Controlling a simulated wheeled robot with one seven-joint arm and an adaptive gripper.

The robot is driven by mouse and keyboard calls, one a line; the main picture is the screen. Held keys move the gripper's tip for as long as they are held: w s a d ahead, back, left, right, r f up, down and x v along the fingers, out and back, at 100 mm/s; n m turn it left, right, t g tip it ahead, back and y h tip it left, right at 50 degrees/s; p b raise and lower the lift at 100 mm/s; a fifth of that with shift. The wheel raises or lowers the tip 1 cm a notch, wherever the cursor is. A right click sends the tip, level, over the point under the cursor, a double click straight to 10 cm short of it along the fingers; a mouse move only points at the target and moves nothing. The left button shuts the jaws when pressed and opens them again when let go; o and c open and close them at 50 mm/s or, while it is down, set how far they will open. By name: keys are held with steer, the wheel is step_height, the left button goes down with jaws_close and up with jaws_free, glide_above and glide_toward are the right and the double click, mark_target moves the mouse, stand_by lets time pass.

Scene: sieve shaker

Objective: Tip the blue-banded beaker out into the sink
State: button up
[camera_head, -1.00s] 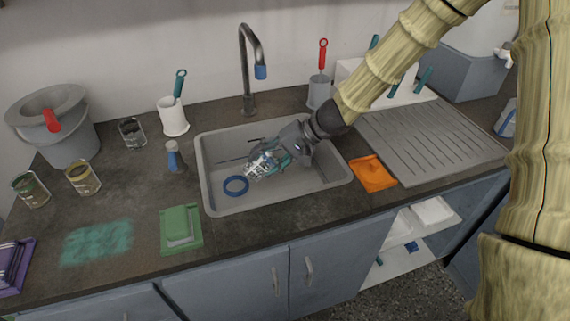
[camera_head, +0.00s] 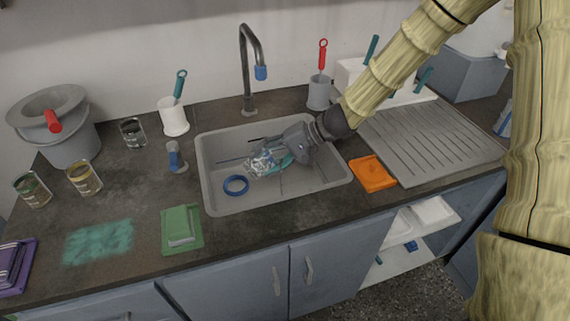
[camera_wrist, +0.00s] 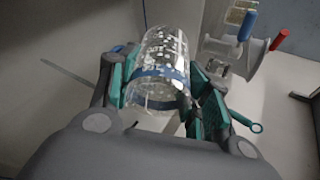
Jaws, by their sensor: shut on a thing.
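The blue-banded beaker (camera_wrist: 165,60) is clear glass with a blue band and lies between the teal fingers of my gripper (camera_wrist: 160,92) in the wrist view. My gripper is shut on it. In the head view the beaker (camera_head: 262,163) is tilted well over, low at the sink, and my gripper (camera_head: 280,158) reaches it from the right. The grey sink (camera_head: 215,200) lies under both. I cannot tell whether anything is inside the beaker.
The tap (camera_head: 248,70) stands behind the sink. A blue-and-grey bottle-like item (camera_head: 175,158) and a green sponge on a mat (camera_head: 181,229) are left of it.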

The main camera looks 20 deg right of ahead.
steer(key=shift+d+r+y, duration=0.2)
steer(key=shift+y, duration=0.6)
stand_by(0.6)
steer(key=shift+w+d+r+m+y, duration=0.1)
steer(key=shift+d+m+y, duration=0.1)
steer(key=shift+d+y, duration=0.2)
steer(key=shift+w+d+r+m+y, duration=0.1)
steer(key=shift+d+m+y, duration=0.1)
steer(key=shift+d+y, duration=0.15)
stand_by(0.6)
steer(key=shift+d+r+m+y+b, duration=0.15)
steer(key=shift+m+y+b, duration=0.15)
steer(key=shift+y+b, duration=0.65)
stand_by(0.4)
steer(key=shift+r, duration=0.25)
steer(key=shift+a+f+h+p, duration=0.15)
steer(key=shift+a+h+p, duration=0.15)
steer(key=shift+h+p, duration=0.65)
steer(key=shift+s+a+f+n+h, duration=0.15)
steer(key=shift+a+f+n+h, duration=0.2)
steer(key=shift+a+n+h, duration=0.15)
